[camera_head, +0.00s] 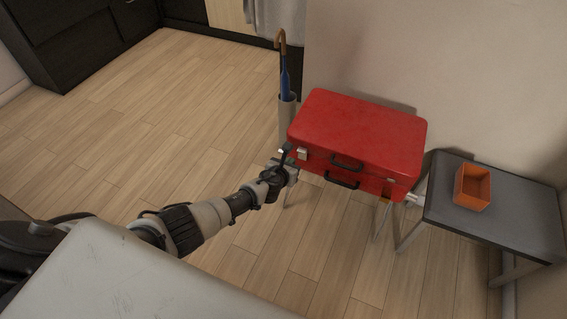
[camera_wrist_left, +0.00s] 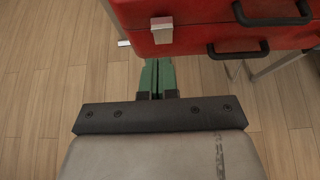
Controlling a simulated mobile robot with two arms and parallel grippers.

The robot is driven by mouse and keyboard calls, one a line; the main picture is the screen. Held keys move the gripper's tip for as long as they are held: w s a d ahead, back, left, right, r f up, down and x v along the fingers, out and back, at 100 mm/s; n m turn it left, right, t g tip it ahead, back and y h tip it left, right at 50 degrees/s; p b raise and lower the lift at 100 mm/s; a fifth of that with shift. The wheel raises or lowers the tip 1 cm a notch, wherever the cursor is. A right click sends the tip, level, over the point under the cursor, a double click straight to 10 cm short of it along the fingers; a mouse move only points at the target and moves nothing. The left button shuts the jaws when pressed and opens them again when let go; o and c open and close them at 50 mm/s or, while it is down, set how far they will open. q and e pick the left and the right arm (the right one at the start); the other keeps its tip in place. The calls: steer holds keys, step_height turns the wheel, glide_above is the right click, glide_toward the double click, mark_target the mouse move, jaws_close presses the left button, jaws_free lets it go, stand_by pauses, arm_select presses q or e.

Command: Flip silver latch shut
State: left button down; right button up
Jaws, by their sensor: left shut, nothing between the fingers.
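A red suitcase (camera_head: 365,128) lies flat on a stand, its front with two black handles toward me. A silver latch (camera_head: 302,153) sits on the left of its front; it also shows in the left wrist view (camera_wrist_left: 161,30). I cannot tell whether the latch is open or fastened. My left gripper (camera_head: 289,158) is at the suitcase's front left corner, close to the latch. In the left wrist view its green fingers (camera_wrist_left: 158,62) are together and empty, just below the latch. I cannot tell whether they touch the suitcase. My right gripper is not in view.
A blue umbrella (camera_head: 285,80) with a wooden handle stands in a holder (camera_head: 287,118) behind the left side of the suitcase. A grey table (camera_head: 520,215) with an orange open box (camera_head: 472,198) stands at the right. The wall is close behind. The wood floor at left is clear.

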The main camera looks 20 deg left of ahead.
arm_select(q)
steer(key=s+r+p, duration=0.4)
steer(key=s+r, duration=0.1)
steer(key=shift+s+r, duration=0.15)
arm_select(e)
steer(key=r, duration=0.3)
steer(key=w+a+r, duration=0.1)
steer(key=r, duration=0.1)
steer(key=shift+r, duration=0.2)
arm_select(q)
steer(key=shift+a, duration=0.1)
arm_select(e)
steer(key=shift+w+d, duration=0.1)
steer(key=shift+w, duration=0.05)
